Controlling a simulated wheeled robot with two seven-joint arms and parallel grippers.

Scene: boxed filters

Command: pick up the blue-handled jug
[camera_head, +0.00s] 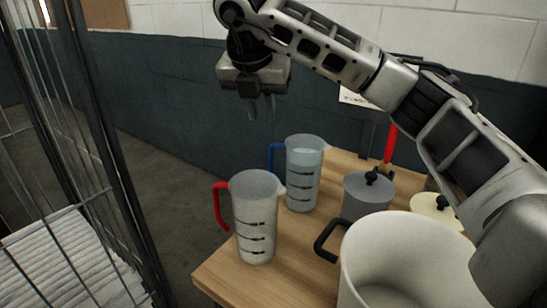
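The blue-handled jug (303,175) stands upright on the wooden table, behind and to the right of the red-handled jug. It is translucent with dark level marks, and its blue handle (276,156) points left. The surface of something pale blue shows inside near its rim. My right gripper (261,108) hangs above and left of this jug, clear of it. Its two fingers point down with a gap between them and nothing held. My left gripper is not in view.
The red-handled jug (256,220) stands at the table's (235,277) left edge. A grey lidded pot (366,197), a large cream pot (345,262) and a cream lid (440,208) crowd the right. A wire cage (103,130) stands left; a dark wall (170,115) is behind.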

